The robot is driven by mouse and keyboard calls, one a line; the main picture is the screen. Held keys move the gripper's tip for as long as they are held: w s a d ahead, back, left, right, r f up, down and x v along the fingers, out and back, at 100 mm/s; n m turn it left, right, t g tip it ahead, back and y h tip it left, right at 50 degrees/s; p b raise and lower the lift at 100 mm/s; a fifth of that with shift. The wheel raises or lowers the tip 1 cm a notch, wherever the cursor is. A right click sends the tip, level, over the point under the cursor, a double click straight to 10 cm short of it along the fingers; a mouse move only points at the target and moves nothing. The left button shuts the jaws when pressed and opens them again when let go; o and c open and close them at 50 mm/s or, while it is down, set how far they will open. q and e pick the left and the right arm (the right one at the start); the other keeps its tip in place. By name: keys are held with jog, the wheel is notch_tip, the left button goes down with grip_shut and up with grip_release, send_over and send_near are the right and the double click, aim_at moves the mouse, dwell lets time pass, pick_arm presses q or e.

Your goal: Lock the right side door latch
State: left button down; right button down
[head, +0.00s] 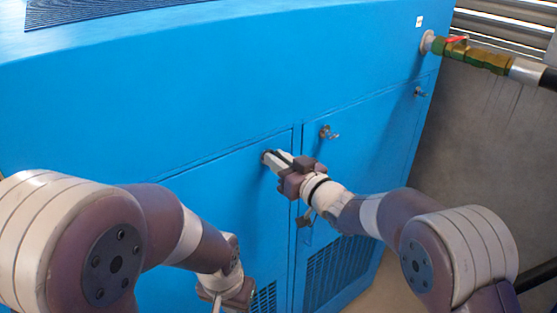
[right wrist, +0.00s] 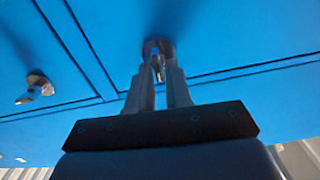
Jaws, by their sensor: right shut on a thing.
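The blue tank housing has two doors side by side, the left door (head: 225,200) and the right door (head: 365,150). My right gripper (head: 275,160) is at the upper right corner of the left door, shut on a small metal latch (right wrist: 157,55). The fingers stand on both sides of the latch and partly hide it; its exact turn is hard to tell. A second latch (head: 328,132) sits on the right door near the seam and also shows in the right wrist view (right wrist: 35,88). My left gripper (head: 225,295) is low in the head view, partly cut off, away from the latches.
Another latch (head: 419,92) is at the right door's far upper corner. A pipe with a brass valve and red handle (head: 460,45) juts out at the upper right. Vent grilles (head: 335,270) are low on the doors. A grey wall stands at the right.

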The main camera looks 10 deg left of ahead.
jog(key=m, duration=0.1)
jog(key=m+p, duration=0.1)
jog(key=m, duration=0.3)
jog(key=shift+w+d+r, duration=0.15)
jog(key=shift+w, duration=0.1)
jog(key=m+p, duration=0.1)
jog(key=m, duration=0.2)
jog(key=shift+w+d+p, duration=0.1)
jog(key=shift+p, duration=0.25)
jog(key=m, duration=0.1)
jog(key=m+p, duration=0.1)
jog(key=m, duration=0.3)
jog(key=shift+w+d+f, duration=0.1)
jog(key=shift+f, duration=0.2)
jog(key=shift+f+m+p, duration=0.15)
jog(key=shift+m+p, duration=0.25)
jog(key=shift+m, duration=0.65)
jog(key=shift+f+m+p, duration=0.15)
jog(key=shift+m+p, duration=0.25)
jog(key=shift+m, duration=0.65)
jog(key=c, duration=1.3)
grip_release()
jog(key=shift+o, duration=0.4)
jog(key=shift+f, duration=0.1)
jog(key=shift+w, duration=0.1)
